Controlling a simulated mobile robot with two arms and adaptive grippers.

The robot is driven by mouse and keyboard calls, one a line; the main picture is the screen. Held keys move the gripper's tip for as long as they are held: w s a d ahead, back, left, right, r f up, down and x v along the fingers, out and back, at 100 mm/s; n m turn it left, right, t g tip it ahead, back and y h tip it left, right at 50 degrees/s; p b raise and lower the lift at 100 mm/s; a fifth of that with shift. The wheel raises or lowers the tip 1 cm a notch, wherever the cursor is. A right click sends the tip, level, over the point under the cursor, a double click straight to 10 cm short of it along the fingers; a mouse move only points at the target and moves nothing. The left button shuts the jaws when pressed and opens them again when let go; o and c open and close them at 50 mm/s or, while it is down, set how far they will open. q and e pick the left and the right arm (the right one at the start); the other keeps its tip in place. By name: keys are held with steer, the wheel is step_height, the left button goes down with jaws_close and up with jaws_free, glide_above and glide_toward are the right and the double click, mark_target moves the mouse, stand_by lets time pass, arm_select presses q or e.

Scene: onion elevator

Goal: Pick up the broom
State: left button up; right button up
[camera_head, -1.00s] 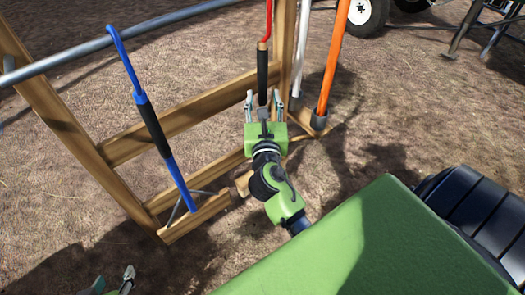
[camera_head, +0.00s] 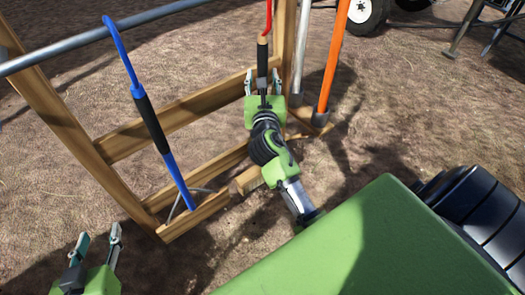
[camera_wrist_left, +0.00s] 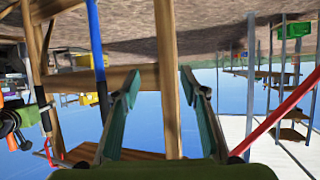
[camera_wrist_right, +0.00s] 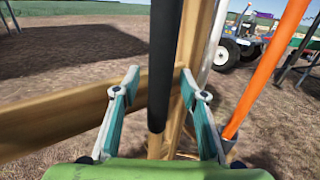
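Several long-handled tools stand in a wooden rack; I cannot tell which is the broom, as no bristles show. My left gripper (camera_head: 99,240) is open and empty at the lower left, short of the blue tool. It also shows in the left wrist view (camera_wrist_left: 160,80).
The wooden rack (camera_head: 60,120) has posts and crossbars close to both grippers. A grey pipe (camera_head: 95,35) crosses its top left. An orange handle (camera_head: 335,60) and a pale pole (camera_head: 301,50) stand right of the red tool. Bare ground lies at the right.

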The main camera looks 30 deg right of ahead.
jaws_close()
steer(key=shift+r, duration=0.1)
